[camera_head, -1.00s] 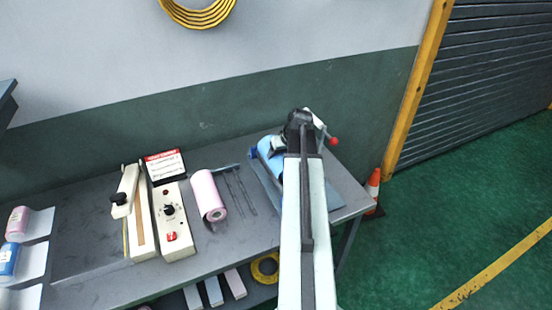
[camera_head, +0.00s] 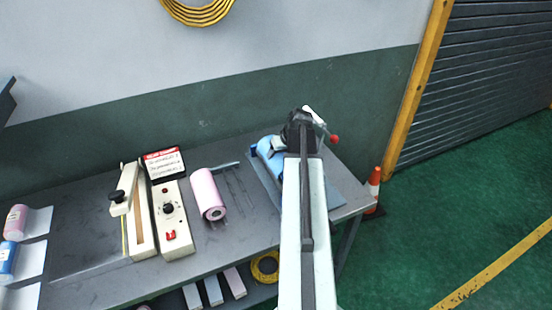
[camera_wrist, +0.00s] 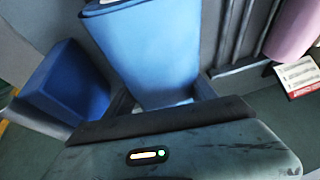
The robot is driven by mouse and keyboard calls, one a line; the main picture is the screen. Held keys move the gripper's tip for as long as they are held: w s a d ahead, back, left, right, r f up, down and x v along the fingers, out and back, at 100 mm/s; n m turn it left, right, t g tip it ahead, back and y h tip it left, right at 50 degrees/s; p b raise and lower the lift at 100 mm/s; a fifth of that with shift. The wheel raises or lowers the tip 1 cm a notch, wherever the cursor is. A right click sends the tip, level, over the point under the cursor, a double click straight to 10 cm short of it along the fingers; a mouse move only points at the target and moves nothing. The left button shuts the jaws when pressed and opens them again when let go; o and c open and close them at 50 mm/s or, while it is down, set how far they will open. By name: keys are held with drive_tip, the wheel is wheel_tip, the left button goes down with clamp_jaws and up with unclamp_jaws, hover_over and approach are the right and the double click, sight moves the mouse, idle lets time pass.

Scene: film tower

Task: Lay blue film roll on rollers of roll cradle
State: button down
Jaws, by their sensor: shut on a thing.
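The blue film roll (camera_wrist: 150,50) is between the two dark fingers of my gripper (camera_wrist: 163,95) in the wrist view, and the gripper is shut on it. In the head view a blue shape, probably this roll (camera_head: 268,149), shows just left of my wrist; my arm hides the fingertips. A set of dark parallel rods, likely the roll cradle (camera_head: 239,188), lies on the bench between the pink roll and my arm. The rods (camera_wrist: 240,35) also show right of the blue roll in the wrist view. I cannot tell the roll's height above the bench.
A pink roll (camera_head: 207,194) lies left of the rods. Farther left are a cream control box (camera_head: 172,220), a sealer (camera_head: 139,220) and a red-and-white sign (camera_head: 165,165). A blue block (camera_wrist: 65,85) stands beside the held roll. A red-knobbed lever (camera_head: 333,139) is behind my wrist.

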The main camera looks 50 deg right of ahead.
drive_tip(key=shift+f, duration=0.2)
drive_tip(key=shift+c, duration=1.1)
unclamp_jaws()
drive_tip(key=shift+r, duration=0.1)
drive_tip(key=p+v, duration=0.7)
drive_tip(key=v, duration=0.1)
drive_tip(key=shift+w, duration=0.1)
